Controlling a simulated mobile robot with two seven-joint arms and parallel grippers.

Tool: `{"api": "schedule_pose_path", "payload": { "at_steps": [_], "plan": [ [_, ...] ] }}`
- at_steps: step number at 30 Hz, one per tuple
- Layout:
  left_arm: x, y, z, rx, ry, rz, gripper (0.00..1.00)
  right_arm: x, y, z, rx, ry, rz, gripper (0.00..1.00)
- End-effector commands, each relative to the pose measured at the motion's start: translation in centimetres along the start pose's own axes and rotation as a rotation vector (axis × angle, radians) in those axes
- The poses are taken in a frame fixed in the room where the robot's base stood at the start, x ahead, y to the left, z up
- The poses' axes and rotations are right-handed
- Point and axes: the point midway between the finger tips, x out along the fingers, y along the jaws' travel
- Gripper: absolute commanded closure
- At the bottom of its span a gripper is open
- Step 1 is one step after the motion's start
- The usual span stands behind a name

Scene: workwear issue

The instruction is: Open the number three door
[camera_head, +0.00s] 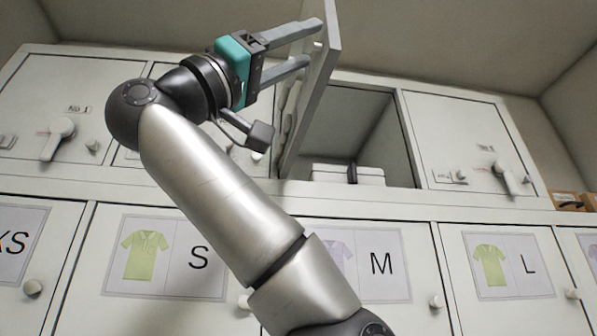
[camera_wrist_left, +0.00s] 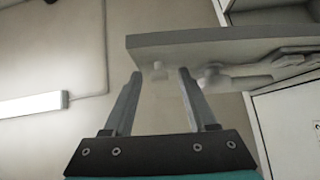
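The third upper cabinet door (camera_head: 312,95) stands swung wide open toward me, seen nearly edge-on; its number is not readable from here. Its open compartment (camera_head: 395,150) shows to its right. My left gripper (camera_head: 314,44) is beside the door's outer face, near its free edge, with its two fingers apart. Whether a fingertip touches the door cannot be told. My right gripper is not in view.
Inside the compartment lie white boxes (camera_head: 345,173). Shut upper doors flank it, one at left (camera_head: 40,100) and one at right (camera_head: 460,125), with lever handles. Lower doors carry shirt-size labels, such as M (camera_head: 385,262). Cardboard boxes (camera_head: 567,201) sit far right.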

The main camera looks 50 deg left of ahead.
Motion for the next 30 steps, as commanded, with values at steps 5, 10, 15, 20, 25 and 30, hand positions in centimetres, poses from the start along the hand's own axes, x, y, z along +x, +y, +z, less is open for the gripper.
{"api": "schedule_pose_path", "payload": {
  "at_steps": [5, 10, 15, 20, 25, 30],
  "plan": [
    [0.0, 0.0, 0.1, 0.001, -0.001, 0.0, 0.43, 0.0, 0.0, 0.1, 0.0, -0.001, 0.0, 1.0],
    [-0.9, 0.0, 0.1, 0.001, 0.0, -0.001, 0.43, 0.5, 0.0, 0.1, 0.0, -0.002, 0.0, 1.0],
    [-4.2, 0.0, 0.1, 0.003, 0.004, -0.002, 0.43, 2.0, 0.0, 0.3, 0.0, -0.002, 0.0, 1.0],
    [-8.3, 0.0, 0.2, 0.003, 0.004, -0.002, 0.43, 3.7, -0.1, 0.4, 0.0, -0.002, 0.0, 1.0],
    [-12.0, 0.0, 0.1, 0.003, 0.004, -0.002, 0.43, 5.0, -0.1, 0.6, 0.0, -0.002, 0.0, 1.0],
    [-14.4, 0.0, 0.1, 0.001, 0.001, -0.001, 0.43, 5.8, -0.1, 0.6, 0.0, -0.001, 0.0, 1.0]
  ]
}}
